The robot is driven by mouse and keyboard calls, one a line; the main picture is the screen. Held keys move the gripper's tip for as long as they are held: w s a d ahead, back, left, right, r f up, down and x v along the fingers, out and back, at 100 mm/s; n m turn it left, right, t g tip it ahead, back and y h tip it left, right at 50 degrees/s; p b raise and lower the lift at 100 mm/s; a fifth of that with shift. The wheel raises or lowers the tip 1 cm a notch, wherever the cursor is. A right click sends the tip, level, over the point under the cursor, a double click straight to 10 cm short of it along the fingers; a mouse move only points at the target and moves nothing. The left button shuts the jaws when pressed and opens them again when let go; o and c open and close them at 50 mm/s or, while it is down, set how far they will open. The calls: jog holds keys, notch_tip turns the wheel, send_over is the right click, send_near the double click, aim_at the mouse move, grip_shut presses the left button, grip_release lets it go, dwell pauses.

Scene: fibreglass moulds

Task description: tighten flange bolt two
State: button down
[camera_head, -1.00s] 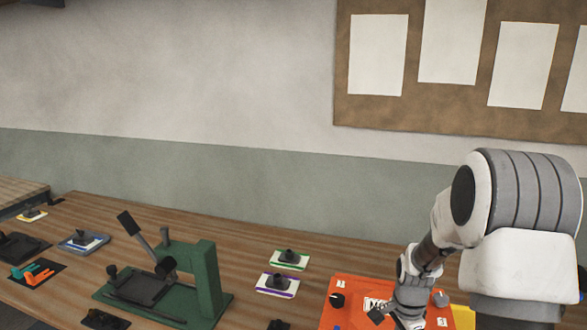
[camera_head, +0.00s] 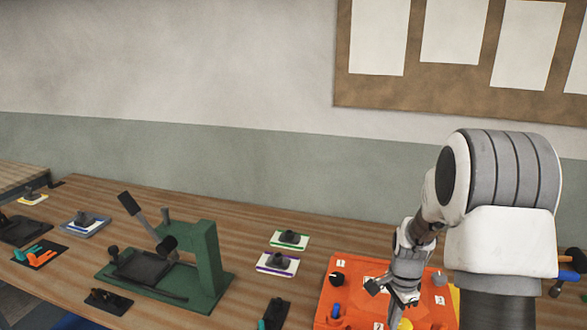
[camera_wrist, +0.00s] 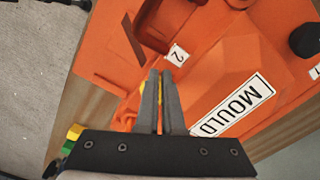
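The orange mould (camera_head: 352,296) lies on the bench at the lower right in the head view and fills much of the wrist view (camera_wrist: 225,62). A label "2" (camera_wrist: 178,55) sits beside a dark recess in the wrist view. A yellow part (camera_head: 405,324) shows below my gripper (camera_head: 406,300) in the head view; it may be a bolt. In the wrist view my gripper (camera_wrist: 160,75) has its fingers close together, with yellow showing in the narrow gap and left of them. I cannot tell whether they touch it. The bolt by label 2 is not clearly visible.
A black knob (camera_head: 337,279), a blue knob (camera_head: 336,310) and a grey knob (camera_head: 440,279) stand on the mould. Bare wood lies behind the mould.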

jog(key=shift+w+d, duration=0.15)
jog(key=shift+w, duration=0.35)
dwell(0.4)
jog(key=shift+a+r, duration=0.1)
jog(key=shift+a, duration=0.25)
notch_tip(320, 180, up, 6)
jog(key=p, duration=0.4)
jog(key=shift+a, duration=0.15)
jog(key=shift+s, duration=0.15)
